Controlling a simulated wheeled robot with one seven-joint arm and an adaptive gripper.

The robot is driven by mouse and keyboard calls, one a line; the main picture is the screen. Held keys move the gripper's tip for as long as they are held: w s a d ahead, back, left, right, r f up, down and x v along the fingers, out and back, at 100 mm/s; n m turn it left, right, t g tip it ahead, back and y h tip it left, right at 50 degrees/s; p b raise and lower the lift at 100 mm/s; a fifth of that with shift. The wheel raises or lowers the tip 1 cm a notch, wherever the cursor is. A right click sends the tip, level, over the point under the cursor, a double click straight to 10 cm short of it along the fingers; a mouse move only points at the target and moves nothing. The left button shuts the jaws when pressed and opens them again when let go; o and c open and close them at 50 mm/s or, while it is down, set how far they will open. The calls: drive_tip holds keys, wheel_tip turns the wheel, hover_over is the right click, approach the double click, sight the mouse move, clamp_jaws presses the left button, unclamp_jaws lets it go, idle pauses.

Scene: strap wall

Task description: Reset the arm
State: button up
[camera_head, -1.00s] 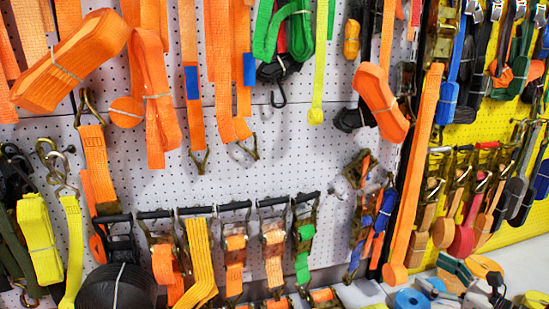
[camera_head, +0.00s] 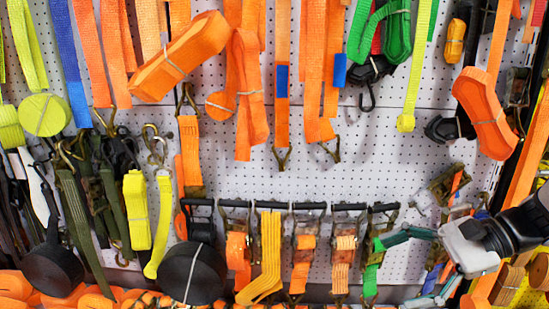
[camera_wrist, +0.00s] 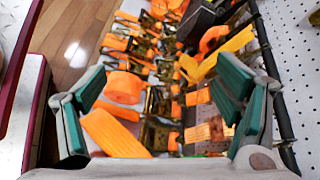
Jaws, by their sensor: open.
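My gripper (camera_head: 402,268) is at the lower right of the head view, pointing left, with its teal-padded fingers spread and nothing between them. It is in front of the lower row of hanging ratchet straps, overlapping the green one (camera_head: 373,270). In the wrist view my gripper (camera_wrist: 160,95) shows both fingers wide apart. Orange straps and metal ratchets (camera_wrist: 160,132) appear beyond and between the fingers. I cannot tell whether a finger touches a strap.
A white pegboard (camera_head: 330,170) carries orange, green and yellow straps on hooks. A black rail (camera_head: 290,205) runs above the ratchets. Black strap rolls (camera_head: 193,273) hang at lower left. The wrist view shows wooden floor (camera_wrist: 75,45) and a dark red edge (camera_wrist: 20,55) at left.

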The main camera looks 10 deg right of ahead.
drive_tip(key=s+a+r+n+g+h, duration=0.3)
drive_tip(key=s+a+n+g+h, duration=0.3)
drive_tip(key=s+a+n, duration=0.6)
drive_tip(key=s+d+n+t+h, duration=0.2)
drive_tip(key=s+n+h, duration=0.25)
drive_tip(key=s, duration=0.35)
wheel_tip(320, 180, up, 32)
drive_tip(key=t+p, duration=0.4)
drive_tip(key=p, duration=2.5)
drive_tip(key=shift+w+d+f+p, duration=0.15)
drive_tip(key=shift+d+f+p, duration=0.05)
drive_tip(key=shift+p, duration=0.15)
